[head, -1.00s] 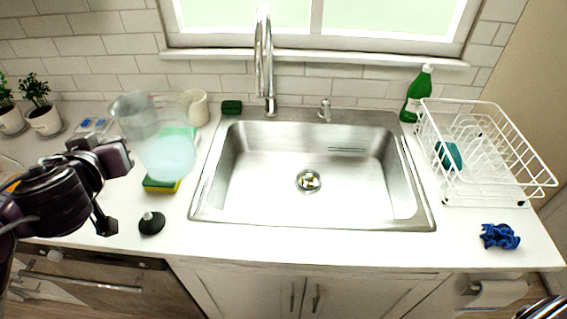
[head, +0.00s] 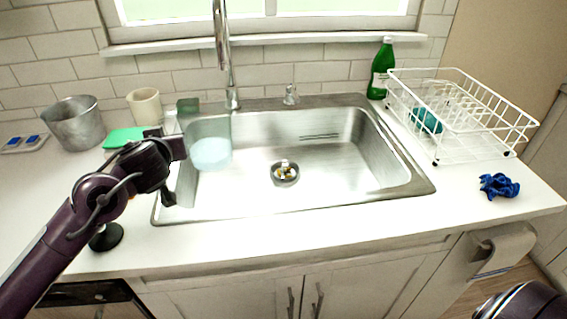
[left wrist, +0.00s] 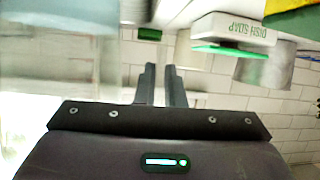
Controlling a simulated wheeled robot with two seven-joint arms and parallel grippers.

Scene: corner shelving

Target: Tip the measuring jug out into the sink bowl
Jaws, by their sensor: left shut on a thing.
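The clear measuring jug (head: 211,153) holds pale blue liquid and hangs upright, or nearly so, over the left end of the steel sink bowl (head: 330,178). My left gripper (head: 174,168) is shut on the jug from its left side; the exact grip is hard to make out. In the left wrist view the gripper's fingers (left wrist: 161,84) are close together, and the jug (left wrist: 45,25) is a blurred pale shape at the upper left. The sink drain (head: 285,172) shows in the bowl. My right gripper is not in view.
A tall faucet (head: 222,50) stands behind the sink, close to the jug. A cream mug (head: 145,106), a metal pot (head: 74,124) and a black stopper (head: 106,237) are to the left. A white dish rack (head: 460,115) and blue cloth (head: 498,186) are to the right.

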